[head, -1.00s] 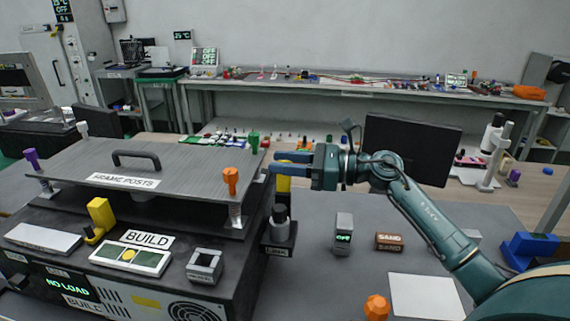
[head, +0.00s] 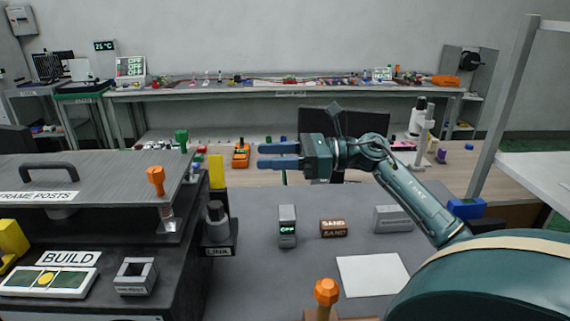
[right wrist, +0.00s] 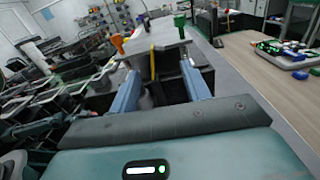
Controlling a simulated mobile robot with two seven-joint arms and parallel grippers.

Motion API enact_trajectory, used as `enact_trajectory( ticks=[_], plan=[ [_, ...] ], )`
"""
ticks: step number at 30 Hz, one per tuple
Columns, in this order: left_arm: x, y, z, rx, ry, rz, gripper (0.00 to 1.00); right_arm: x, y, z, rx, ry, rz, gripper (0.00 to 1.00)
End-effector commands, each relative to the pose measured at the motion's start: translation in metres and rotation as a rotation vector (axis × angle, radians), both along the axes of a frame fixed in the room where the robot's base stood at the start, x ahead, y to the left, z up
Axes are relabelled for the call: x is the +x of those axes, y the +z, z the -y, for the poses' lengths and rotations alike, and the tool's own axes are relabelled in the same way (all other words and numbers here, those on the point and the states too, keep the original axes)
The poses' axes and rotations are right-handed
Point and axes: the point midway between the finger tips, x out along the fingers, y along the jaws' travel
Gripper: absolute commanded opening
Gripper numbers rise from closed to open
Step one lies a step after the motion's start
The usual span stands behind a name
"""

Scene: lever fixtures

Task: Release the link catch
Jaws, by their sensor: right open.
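The link fixture, with a LINK label (head: 218,252), is on the right side of the dark machine. It has a dark upright post with a grey collar (head: 217,229) on a small bracket. An upright yellow piece (head: 216,172) stands just behind it. My right gripper (head: 262,156) is open and empty, right of the yellow piece and higher than the collar, with a gap between. In the right wrist view, the yellow piece (right wrist: 152,66) shows as a thin strip between the open fingers (right wrist: 160,82). My left gripper is not in view.
The machine carries a handled grey plate (head: 110,172) with an orange post (head: 156,182) and a green post (head: 181,140). A small OFF display box (head: 287,228), a SAND block (head: 333,228) and a white sheet (head: 372,276) lie on the grey surface right of the machine.

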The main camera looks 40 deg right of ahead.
Motion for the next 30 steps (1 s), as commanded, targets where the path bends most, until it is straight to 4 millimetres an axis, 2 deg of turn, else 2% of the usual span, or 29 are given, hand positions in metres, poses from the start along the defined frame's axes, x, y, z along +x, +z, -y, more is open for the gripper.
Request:
enact_trajectory(
  ticks=[3,8,30],
  plan=[
    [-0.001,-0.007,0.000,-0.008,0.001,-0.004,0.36,-0.010,-0.003,0.013,0.000,-0.001,-0.002,0.47],
    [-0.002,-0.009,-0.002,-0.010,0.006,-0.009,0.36,-0.016,0.000,0.021,0.000,-0.001,0.000,0.47],
    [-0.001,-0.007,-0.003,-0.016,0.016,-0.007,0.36,-0.016,0.000,0.021,0.000,0.000,0.000,0.47]
  ],
)
